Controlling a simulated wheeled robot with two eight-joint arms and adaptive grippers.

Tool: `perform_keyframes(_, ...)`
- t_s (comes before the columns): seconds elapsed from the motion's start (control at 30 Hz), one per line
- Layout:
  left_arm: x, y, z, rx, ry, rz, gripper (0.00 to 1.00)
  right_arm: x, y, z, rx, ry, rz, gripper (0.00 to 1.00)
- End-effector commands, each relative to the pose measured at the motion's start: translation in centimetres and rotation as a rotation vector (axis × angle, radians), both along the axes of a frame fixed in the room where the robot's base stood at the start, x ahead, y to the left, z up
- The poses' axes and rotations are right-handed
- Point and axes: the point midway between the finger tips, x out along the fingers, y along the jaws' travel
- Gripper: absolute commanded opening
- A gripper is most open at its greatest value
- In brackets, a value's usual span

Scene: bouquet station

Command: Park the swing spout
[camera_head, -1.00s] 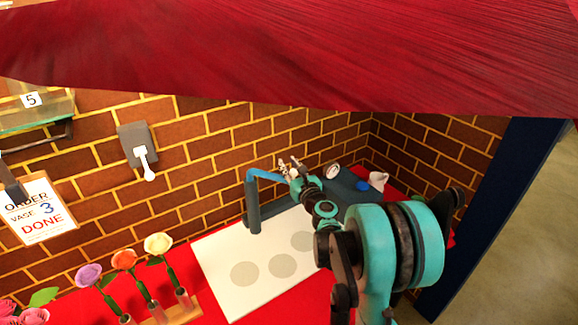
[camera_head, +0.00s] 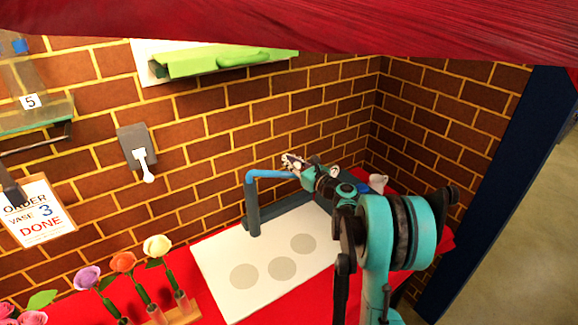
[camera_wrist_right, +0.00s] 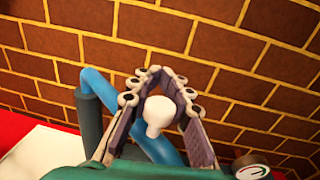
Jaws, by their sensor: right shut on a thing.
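The swing spout (camera_head: 268,174) is a blue tube on top of a grey-blue post (camera_head: 253,209) at the back of the white board. It points right, roughly along the brick wall. In the right wrist view the blue tube (camera_wrist_right: 150,143) passes behind my fingers. My right gripper (camera_head: 292,162) is at the free end of the spout. In the right wrist view its fingers (camera_wrist_right: 155,78) are closed around a white knob (camera_wrist_right: 157,113). The joint between knob and tube is hidden. My left gripper is not in view.
The white board (camera_head: 225,262) has grey discs and lies on the red table. Several flowers (camera_head: 122,262) stand at left. A wall lever (camera_head: 142,160), an order sign (camera_head: 38,212) and a green shelf (camera_head: 225,62) are on the wall. A gauge (camera_wrist_right: 252,170) is close to my right gripper.

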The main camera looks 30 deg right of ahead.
Motion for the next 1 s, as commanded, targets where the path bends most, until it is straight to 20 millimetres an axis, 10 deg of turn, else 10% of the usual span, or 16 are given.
perform_keyframes(1.0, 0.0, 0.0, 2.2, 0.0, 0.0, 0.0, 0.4, 8.7, -0.8, 0.0, 0.0, 0.0, 0.64, 0.0)
